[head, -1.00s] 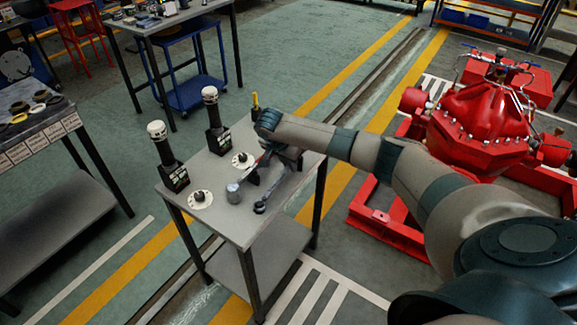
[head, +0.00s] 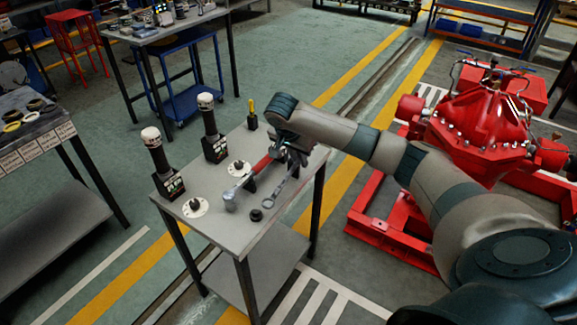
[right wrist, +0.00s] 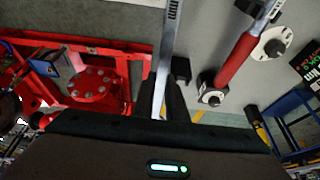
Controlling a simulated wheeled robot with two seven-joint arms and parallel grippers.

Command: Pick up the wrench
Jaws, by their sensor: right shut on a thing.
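The wrench (head: 279,187) is a grey metal bar with a ring end pointing toward the table's front. My right gripper (head: 297,153) is shut on its far end and holds it over the right side of the small grey table (head: 218,228). The wrench looks raised off the top, but the gap is hard to judge. In the right wrist view the wrench (right wrist: 164,55) runs up as a silver bar from between the dark fingers (right wrist: 172,100). The fingertips are partly hidden in the head view. My left gripper is not in view.
A red pump (head: 480,125) stands to the right.

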